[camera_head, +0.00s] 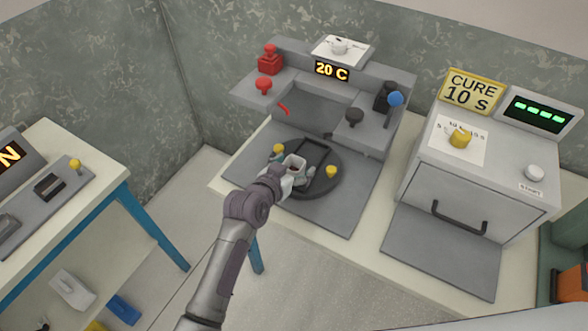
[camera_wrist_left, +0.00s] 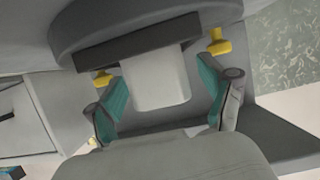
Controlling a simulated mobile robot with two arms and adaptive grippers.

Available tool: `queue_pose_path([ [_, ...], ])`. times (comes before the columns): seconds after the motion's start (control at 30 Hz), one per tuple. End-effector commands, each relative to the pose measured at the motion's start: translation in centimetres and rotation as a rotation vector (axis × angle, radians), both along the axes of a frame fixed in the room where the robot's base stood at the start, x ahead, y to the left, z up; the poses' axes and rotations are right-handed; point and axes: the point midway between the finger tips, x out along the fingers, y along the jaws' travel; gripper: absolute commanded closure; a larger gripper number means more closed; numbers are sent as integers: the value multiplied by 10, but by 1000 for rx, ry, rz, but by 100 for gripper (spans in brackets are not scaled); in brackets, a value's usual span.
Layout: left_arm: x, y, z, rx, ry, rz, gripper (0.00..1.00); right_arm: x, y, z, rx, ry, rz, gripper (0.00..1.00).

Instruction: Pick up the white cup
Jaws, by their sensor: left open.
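In the left wrist view the cup (camera_wrist_left: 155,82) sits between the two teal-padded fingers of the open gripper (camera_wrist_left: 160,74). A gap shows on the right finger's side; the left finger is closer to the cup. I cannot tell whether it touches. My right gripper is not in view.
Yellow knobs (camera_head: 331,171) stand on the round plate close to the gripper. The machine's red knobs (camera_head: 264,85) and blue knob (camera_head: 396,99) are behind. A "CURE 10 s" oven (camera_head: 470,190) stands to the right. A blue-legged table (camera_head: 110,170) is at the left.

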Motion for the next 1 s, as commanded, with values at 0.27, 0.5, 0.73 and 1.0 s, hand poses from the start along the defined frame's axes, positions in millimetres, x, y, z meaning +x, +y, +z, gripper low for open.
queue_pose_path([
  [0.27, 0, 0, 0, 0, 0, 1, 34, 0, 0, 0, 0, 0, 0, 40],
  [0.5, 0, 0, 0, 0, 0, 1, 72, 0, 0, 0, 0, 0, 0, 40],
  [0.73, 0, 0, 0, 0, -1, 1, 73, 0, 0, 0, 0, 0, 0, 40],
  [1.0, 1, 0, 37, -2, -7, 0, 73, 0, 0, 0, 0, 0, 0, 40],
])
